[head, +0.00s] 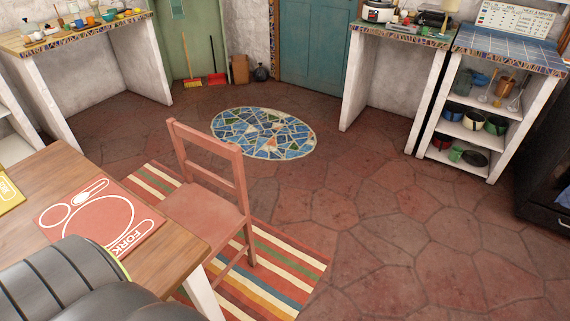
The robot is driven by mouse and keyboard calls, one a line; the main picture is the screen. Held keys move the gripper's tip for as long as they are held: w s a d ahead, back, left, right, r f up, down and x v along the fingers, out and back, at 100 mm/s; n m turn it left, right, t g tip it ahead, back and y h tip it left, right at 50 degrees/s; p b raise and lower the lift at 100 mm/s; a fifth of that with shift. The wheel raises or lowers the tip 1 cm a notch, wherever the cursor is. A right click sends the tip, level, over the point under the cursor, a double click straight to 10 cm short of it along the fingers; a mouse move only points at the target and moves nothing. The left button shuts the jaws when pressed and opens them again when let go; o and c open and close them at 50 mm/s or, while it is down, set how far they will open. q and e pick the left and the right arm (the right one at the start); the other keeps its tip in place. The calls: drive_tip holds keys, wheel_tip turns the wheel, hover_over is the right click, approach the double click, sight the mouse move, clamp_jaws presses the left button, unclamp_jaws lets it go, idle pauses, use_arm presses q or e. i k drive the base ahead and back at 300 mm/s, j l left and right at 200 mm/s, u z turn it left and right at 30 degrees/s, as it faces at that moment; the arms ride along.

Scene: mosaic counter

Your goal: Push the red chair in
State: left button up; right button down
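The red chair (207,208) stands upright at the long edge of a wooden table (62,165) in the head view. Its backrest (208,165) is on the side away from the table, with a wide gap between backrest and table edge. The front of the seat meets the table edge in the picture, and the tabletop hides the rest of the front. Whether the seat reaches under the top cannot be told. Neither gripper is in view. A dark grey ribbed part of mine covers the bottom left corner.
A striped rug (286,281) lies under the chair. A red placemat (100,219) and part of a yellow one (9,192) lie on the table. The tiled floor (410,240) to the right is clear. Counters and shelves (497,53) line the back.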

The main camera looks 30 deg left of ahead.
sight(215, 220)
drive_tip(key=i+l+u, duration=0.1)
drive_tip(key=i+u, duration=0.2)
drive_tip(key=i, duration=0.2)
drive_tip(key=i+l+u, duration=0.15)
drive_tip(key=i+u, duration=0.15)
drive_tip(key=i, duration=0.15)
drive_tip(key=i+l+u, duration=0.3)
drive_tip(key=i, duration=0.15)
